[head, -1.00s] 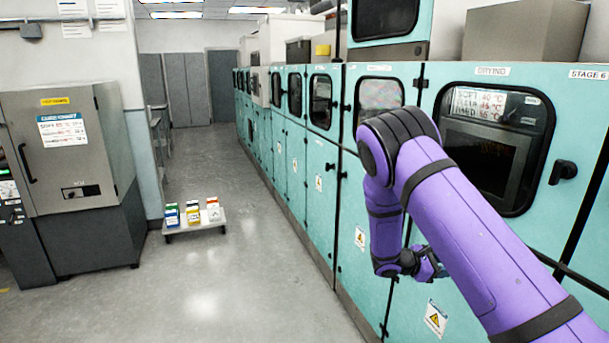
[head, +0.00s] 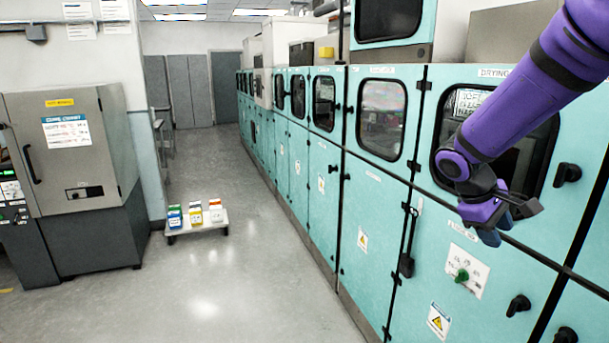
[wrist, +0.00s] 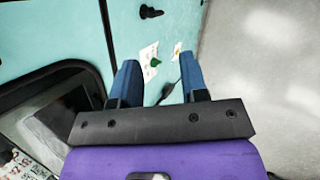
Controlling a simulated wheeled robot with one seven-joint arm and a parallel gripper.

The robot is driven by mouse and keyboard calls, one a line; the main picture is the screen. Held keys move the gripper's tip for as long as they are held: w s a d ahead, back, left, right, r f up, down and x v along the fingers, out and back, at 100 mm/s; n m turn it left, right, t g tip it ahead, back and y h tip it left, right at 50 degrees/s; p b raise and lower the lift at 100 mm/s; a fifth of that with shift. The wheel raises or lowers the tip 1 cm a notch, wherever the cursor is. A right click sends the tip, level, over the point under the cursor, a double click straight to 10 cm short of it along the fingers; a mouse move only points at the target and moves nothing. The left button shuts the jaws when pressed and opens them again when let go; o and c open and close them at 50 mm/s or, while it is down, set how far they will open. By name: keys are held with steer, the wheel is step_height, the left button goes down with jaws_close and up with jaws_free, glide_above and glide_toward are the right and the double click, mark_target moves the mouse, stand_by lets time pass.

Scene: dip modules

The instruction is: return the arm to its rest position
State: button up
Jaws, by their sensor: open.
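My purple arm (head: 530,85) comes in from the upper right in the head view. My gripper (head: 500,232) hangs at its end, in front of the teal cabinet row, below the window of the drying cabinet (head: 445,215). In the wrist view my gripper (wrist: 160,82) shows two blue fingers set well apart. It is open and nothing is between the fingers. Behind the fingers are the teal cabinet front and grey floor.
A low cart (head: 200,228) with several small boxes stands on the floor. A grey cabinet (head: 70,150) stands at left. The floor between is clear.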

steer(key=s+a+r+m+t+y, duration=0.3)
steer(key=s+a+r, duration=0.1)
steer(key=s, duration=0.7)
steer(key=s+a+r+m+t+y, duration=0.2)
steer(key=s+a+r+t+y, duration=0.1)
steer(key=s+r, duration=0.4)
steer(key=s, duration=0.3)
steer(key=shift+s+a+m+y, duration=0.3)
steer(key=shift+s+a+m, duration=0.1)
steer(key=shift+r, duration=0.1)
